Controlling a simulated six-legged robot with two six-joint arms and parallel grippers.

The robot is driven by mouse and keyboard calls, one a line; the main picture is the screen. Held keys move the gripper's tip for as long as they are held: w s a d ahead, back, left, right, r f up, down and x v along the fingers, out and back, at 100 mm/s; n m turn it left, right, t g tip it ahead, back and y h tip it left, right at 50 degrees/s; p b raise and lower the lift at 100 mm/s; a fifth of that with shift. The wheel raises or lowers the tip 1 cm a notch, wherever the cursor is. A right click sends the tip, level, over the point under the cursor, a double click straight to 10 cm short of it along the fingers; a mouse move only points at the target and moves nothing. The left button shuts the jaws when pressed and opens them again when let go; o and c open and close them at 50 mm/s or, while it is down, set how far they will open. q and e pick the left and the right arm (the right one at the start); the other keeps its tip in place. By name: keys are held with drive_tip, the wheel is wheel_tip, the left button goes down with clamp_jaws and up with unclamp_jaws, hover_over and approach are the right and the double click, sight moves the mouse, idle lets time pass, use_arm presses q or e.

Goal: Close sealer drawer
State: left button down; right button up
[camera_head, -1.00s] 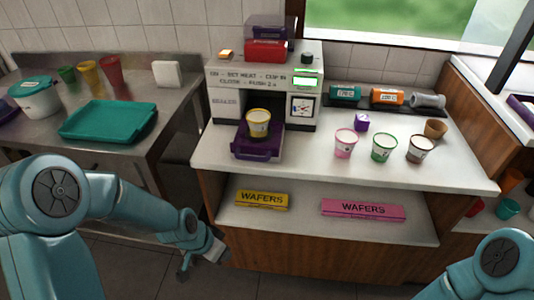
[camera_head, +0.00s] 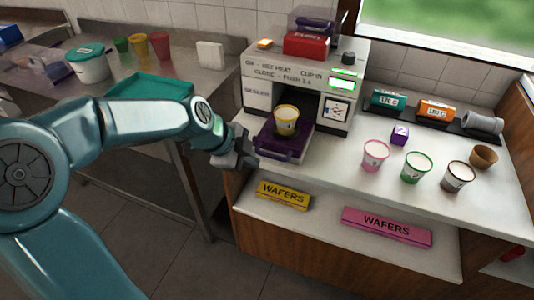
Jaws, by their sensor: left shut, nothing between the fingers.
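The sealer (camera_head: 262,95) is a pale boxy machine at the back of the white counter. Its purple drawer (camera_head: 302,143) sticks out at the front, with a handle (camera_head: 279,154) on its front edge. A yellow cup (camera_head: 286,122) stands in the drawer. My left gripper (camera_head: 248,158) is shut and empty, just left of the drawer's handle; I cannot tell whether it touches it. My right gripper is out of view.
Pink, green and brown-rimmed cups (camera_head: 375,155) and a purple cube (camera_head: 400,135) stand right of the drawer. Wafer boxes (camera_head: 284,195) lie on the shelf below. A teal tray (camera_head: 150,88) is on the steel table at left.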

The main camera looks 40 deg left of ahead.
use_arm(q)
drive_tip(key=w+f+p, duration=0.1)
drive_tip(key=w+f, duration=0.2)
drive_tip(key=w, duration=0.2)
drive_tip(key=shift+w+f+p, duration=0.25)
drive_tip(key=shift+w+p, duration=0.05)
drive_tip(key=shift+p, duration=0.05)
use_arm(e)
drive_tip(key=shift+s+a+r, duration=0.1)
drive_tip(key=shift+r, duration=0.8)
use_arm(q)
drive_tip(key=shift+a, duration=0.1)
